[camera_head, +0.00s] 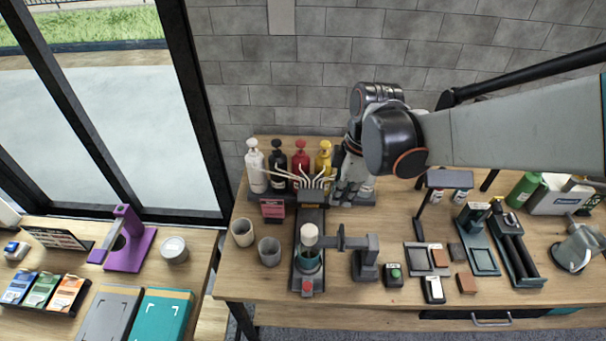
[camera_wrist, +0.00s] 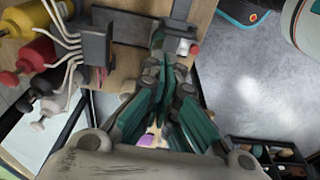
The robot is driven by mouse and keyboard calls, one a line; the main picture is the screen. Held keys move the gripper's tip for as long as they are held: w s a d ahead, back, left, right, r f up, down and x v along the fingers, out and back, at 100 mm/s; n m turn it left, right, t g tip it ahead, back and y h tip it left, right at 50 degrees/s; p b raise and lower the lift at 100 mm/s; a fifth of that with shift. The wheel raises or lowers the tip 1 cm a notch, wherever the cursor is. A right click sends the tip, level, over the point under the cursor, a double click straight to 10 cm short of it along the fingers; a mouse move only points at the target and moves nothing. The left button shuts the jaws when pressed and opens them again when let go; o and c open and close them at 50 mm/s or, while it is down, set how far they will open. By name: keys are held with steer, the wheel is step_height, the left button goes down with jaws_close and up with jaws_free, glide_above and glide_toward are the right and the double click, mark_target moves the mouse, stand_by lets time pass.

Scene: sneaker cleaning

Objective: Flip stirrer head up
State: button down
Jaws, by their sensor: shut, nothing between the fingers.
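The stirrer stands at the front middle of the table in the head view. Its pale rounded head (camera_head: 309,235) points down over a teal cup (camera_head: 308,262), and a grey arm (camera_head: 345,241) links it to an upright post (camera_head: 367,262) on the right. My gripper is above and behind the stirrer, near the bottles, apart from the stirrer; its fingertips are hard to make out in the head view. In the wrist view my gripper (camera_wrist: 165,105) is shut and empty, its teal finger pads together.
White, black, red and yellow pump bottles (camera_head: 325,158) with thin tubes stand behind the stirrer. The table's front edge is close to the stirrer.

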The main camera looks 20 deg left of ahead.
steer(key=shift+s+a, duration=0.25)
steer(key=shift+s, duration=0.35)
steer(key=b, duration=0.2)
glide_above(339, 247)
steer(key=w+a, duration=0.3)
steer(key=f, duration=0.9)
steer(key=shift+s+a+f, duration=0.1)
steer(key=shift+a+f, duration=0.1)
steer(key=shift+f, duration=0.2)
